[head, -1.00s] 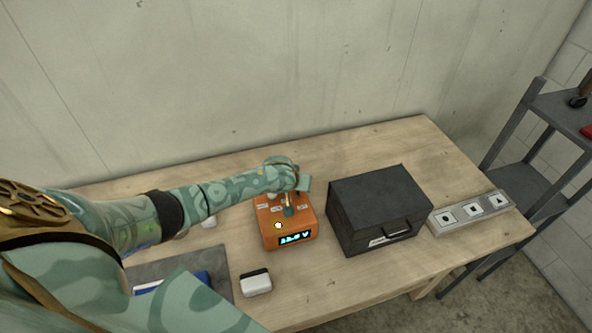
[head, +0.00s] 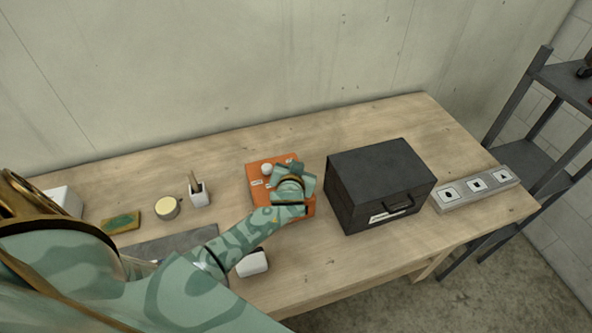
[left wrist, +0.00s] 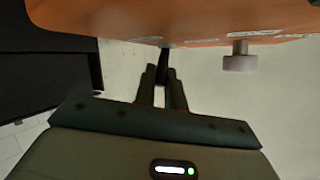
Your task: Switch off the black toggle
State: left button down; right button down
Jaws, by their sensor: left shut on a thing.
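An orange box (head: 260,178) stands on the wooden table with a white knob (head: 267,169) on its top. My left gripper (head: 290,180) is over its right part and hides much of its top and front in the head view. In the left wrist view the orange box (left wrist: 200,18) fills the top edge, with the white knob (left wrist: 240,60) right of the fingers. There my left gripper (left wrist: 163,80) has its fingertips shut on the thin black toggle (left wrist: 163,58), which sticks out from the box. My right gripper is not in view.
A black case (head: 380,185) stands close to the right of the orange box. A grey strip with several white symbol tiles (head: 475,188) lies farther right.

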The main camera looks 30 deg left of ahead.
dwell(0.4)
pick_arm(q)
jog(key=c, duration=1.5)
grip_release()
jog(key=v, duration=1.6)
jog(key=shift+s, duration=0.15)
jog(key=shift+f, duration=0.1)
